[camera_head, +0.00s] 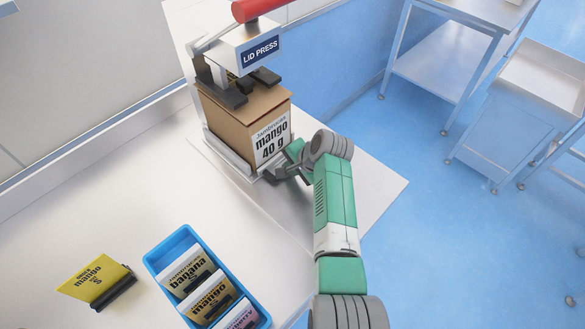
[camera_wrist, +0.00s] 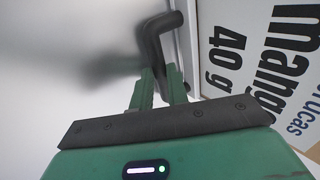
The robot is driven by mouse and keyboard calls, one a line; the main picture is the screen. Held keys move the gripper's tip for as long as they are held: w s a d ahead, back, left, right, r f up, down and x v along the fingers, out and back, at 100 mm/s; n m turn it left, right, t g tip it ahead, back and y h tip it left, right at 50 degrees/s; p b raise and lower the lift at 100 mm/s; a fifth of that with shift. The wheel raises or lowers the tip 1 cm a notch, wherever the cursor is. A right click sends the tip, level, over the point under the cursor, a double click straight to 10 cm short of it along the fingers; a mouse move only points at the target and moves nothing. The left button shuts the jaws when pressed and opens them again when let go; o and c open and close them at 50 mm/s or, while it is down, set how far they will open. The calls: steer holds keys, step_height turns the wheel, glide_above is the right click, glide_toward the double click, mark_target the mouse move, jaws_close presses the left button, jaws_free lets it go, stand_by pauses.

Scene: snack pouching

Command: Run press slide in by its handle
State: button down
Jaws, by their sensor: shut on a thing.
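The lid press (camera_head: 253,52) stands at the back of the counter, with a white head and a red lever. A brown carton labelled mango 40 g (camera_head: 245,117) stands upright under its dark pads, on the light slide (camera_head: 233,158). My gripper (camera_head: 272,176) is at the carton's front lower edge. In the wrist view, my gripper (camera_wrist: 165,82) is shut on the dark bent handle (camera_wrist: 158,42), beside the mango 40 g label (camera_wrist: 262,62). The handle is mostly hidden by my gripper in the head view.
The counter (camera_head: 150,190) between tray and press is clear. Metal tables (camera_head: 455,50) stand beyond, at right.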

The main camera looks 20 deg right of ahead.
steer(key=shift+a+f, duration=0.1)
steer(key=shift+f, duration=0.05)
steer(key=c, duration=1.8)
jaws_free()
steer(key=o, duration=0.4)
steer(key=shift+w+a, duration=0.1)
steer(key=shift+w, duration=0.15)
steer(key=shift+o, duration=0.2)
steer(key=shift+s, duration=0.1)
